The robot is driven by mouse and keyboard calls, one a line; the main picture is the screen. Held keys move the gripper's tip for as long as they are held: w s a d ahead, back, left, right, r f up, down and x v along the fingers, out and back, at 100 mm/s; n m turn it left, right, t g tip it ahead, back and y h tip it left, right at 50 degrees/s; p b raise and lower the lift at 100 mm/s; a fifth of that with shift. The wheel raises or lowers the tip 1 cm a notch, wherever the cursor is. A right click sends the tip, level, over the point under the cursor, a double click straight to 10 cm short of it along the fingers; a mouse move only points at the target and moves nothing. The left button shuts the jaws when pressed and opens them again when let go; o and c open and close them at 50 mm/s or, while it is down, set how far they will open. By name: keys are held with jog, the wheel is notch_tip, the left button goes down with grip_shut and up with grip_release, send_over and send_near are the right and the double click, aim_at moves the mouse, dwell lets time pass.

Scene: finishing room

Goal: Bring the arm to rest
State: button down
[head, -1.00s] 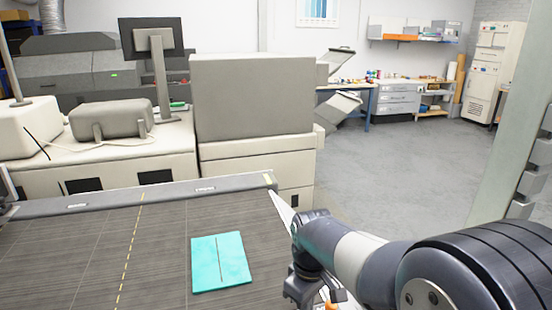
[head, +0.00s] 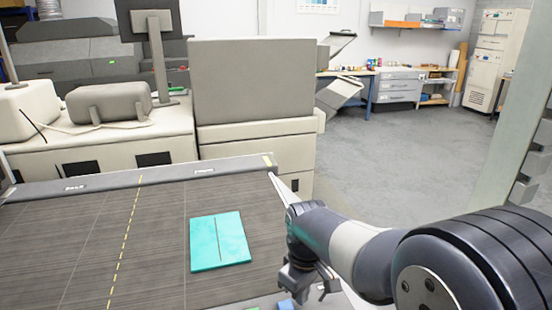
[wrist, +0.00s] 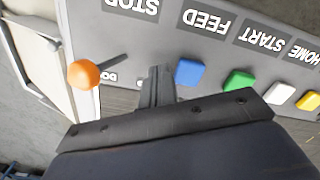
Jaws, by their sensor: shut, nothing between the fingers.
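My arm reaches in from the right in the head view, bent downward at the wrist. My gripper (wrist: 157,75) is shut and empty in the wrist view, its fingertips over a grey control panel (wrist: 140,42). An orange ball-topped lever (wrist: 84,74) stands to the left of the fingers. A blue button (wrist: 188,72) is just to the right of them, and a green button (wrist: 237,81) is farther right. I cannot tell whether the fingertips touch the panel. In the head view the fingertips are partly hidden at the lower edge.
A teal board (head: 220,241) with a dark line lies on the dark table (head: 150,230) left of my arm. White (wrist: 279,93) and yellow (wrist: 308,101) buttons continue the panel row. Beige machines (head: 250,84) stand behind the table. Open floor (head: 400,150) lies beyond my arm.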

jog(key=shift+s+a+r+p, duration=0.2)
jog(key=shift+a+r, duration=0.1)
jog(key=shift+a, duration=0.3)
jog(key=shift+s+a+r+p, duration=0.15)
jog(key=shift+a+r, duration=0.15)
jog(key=shift+a, duration=0.3)
notch_tip(320, 180, up, 10)
jog(key=p, duration=0.7)
jog(key=shift+f, duration=0.2)
jog(key=shift+d, duration=0.1)
